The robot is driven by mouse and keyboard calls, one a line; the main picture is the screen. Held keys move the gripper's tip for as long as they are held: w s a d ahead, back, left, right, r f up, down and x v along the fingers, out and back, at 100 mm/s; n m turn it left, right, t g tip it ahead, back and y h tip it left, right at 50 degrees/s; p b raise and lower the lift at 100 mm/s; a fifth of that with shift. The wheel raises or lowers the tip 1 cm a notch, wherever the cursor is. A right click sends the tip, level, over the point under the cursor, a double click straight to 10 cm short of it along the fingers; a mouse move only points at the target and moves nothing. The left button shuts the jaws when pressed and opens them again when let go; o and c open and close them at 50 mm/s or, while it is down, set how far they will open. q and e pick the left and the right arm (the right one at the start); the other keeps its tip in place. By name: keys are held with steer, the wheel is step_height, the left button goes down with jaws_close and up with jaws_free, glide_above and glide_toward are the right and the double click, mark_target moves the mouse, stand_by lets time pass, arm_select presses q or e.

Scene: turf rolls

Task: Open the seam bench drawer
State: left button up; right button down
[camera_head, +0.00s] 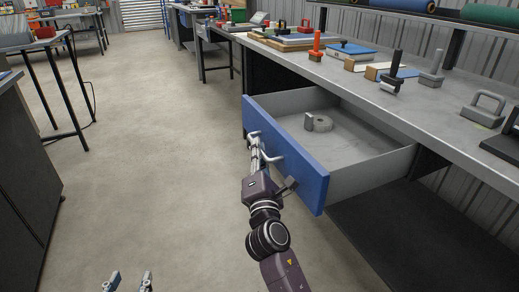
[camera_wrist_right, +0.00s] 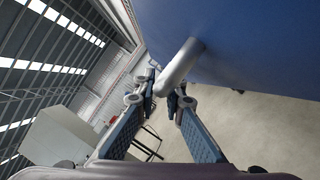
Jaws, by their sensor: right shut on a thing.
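The seam bench drawer (camera_head: 305,173) stands pulled out from under the bench in the head view, its blue front facing left and its grey inside showing. In the right wrist view the handle (camera_wrist_right: 182,66) passes between the fingertips of my right gripper (camera_wrist_right: 162,90), close to the blue front. My left gripper (camera_head: 129,280) shows only its fingertips at the bottom edge, spread apart and empty over the floor.
The seam bench top (camera_head: 330,72) carries several hand tools and blocks along the right. A dark cabinet (camera_head: 25,190) stands at the left edge. The concrete floor (camera_head: 150,150) between them is clear. Other benches stand at the back.

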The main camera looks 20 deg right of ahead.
steer(key=c, duration=2)
jaws_free()
steer(key=v, duration=1.2)
steer(key=shift+d, duration=0.1)
